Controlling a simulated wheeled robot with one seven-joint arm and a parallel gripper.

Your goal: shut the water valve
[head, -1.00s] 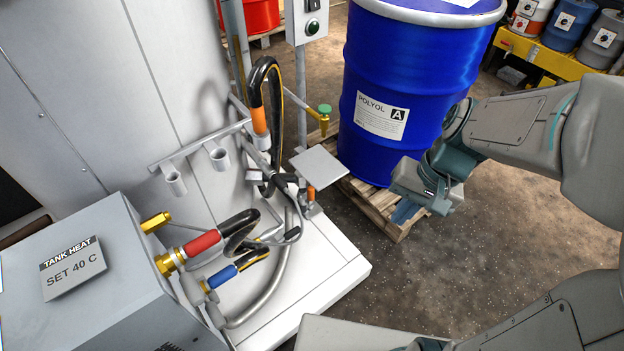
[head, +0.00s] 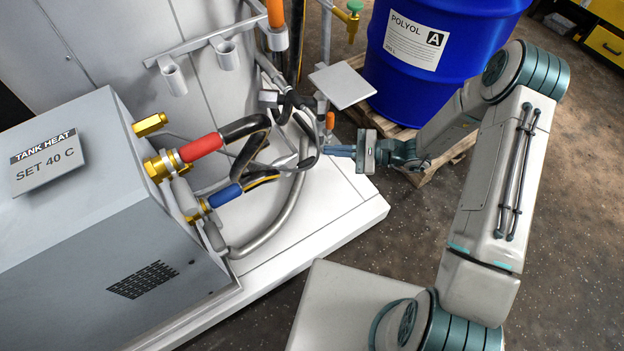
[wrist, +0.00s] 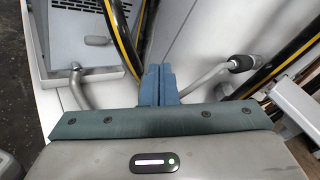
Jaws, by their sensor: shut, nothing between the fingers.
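No part is labelled as the water valve, and I cannot tell which one it is. A green-topped yellow tap (head: 352,18) is near the drum. My gripper (head: 328,150) is shut and empty, its blue fingers pointing left over the white plinth, right of the hoses. In the wrist view the closed fingertips (wrist: 158,72) lie between hoses and a grey rod with a black end (wrist: 240,63).
A blue drum (head: 440,70) stands on a wooden pallet (head: 440,170) behind my arm. A small grey plate (head: 342,86) is close above the gripper. Grey tube holders (head: 173,75) and a bent grey pipe (head: 270,235) crowd the left. Floor on the right is open.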

